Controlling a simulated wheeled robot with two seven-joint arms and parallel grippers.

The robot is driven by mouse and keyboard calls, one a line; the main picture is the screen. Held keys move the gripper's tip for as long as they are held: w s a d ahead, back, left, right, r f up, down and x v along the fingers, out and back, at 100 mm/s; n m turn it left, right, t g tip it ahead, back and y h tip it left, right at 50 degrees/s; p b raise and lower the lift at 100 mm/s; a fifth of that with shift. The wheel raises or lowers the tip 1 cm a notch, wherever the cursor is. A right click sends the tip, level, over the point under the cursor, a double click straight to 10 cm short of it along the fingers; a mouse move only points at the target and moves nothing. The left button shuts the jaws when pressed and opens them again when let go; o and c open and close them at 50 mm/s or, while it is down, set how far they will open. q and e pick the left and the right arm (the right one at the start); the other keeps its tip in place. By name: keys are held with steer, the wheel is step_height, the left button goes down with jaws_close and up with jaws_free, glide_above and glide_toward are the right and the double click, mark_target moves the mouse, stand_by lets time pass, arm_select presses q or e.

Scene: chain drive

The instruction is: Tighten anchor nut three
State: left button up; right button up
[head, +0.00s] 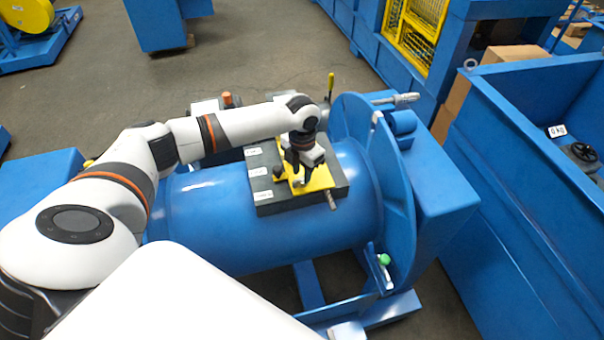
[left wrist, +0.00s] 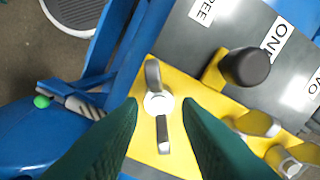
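A grey wing-shaped nut (left wrist: 157,105) sits on a yellow plate (left wrist: 142,150) in the left wrist view, with its two arms pointing up and down in the picture. My left gripper (left wrist: 160,112) is open. Its two dark green fingers are apart on either side of the nut, with visible gaps. In the head view my left gripper (head: 303,172) points down over the yellow plate (head: 321,180) and hides most of the nut there. Labels THREE (left wrist: 203,11), ONE (left wrist: 279,37) and TWO, partly cut off, mark the dark block. Which label belongs to this nut is unclear.
The dark block (head: 268,207) lies on top of a blue drum (head: 230,225). A black round knob (left wrist: 246,67) and further metal fittings (left wrist: 256,124) stand near the nut. A green-tipped lever (head: 384,260) sits below the drum's flange. A blue bin (head: 500,180) stands at right.

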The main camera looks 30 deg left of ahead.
mark_target(302, 174)
arm_select(q)
step_height(302, 174, up, 10)
steer(key=b, duration=0.1)
steer(key=shift+r, duration=0.2)
arm_select(e)
steer(key=shift+f, duration=0.6)
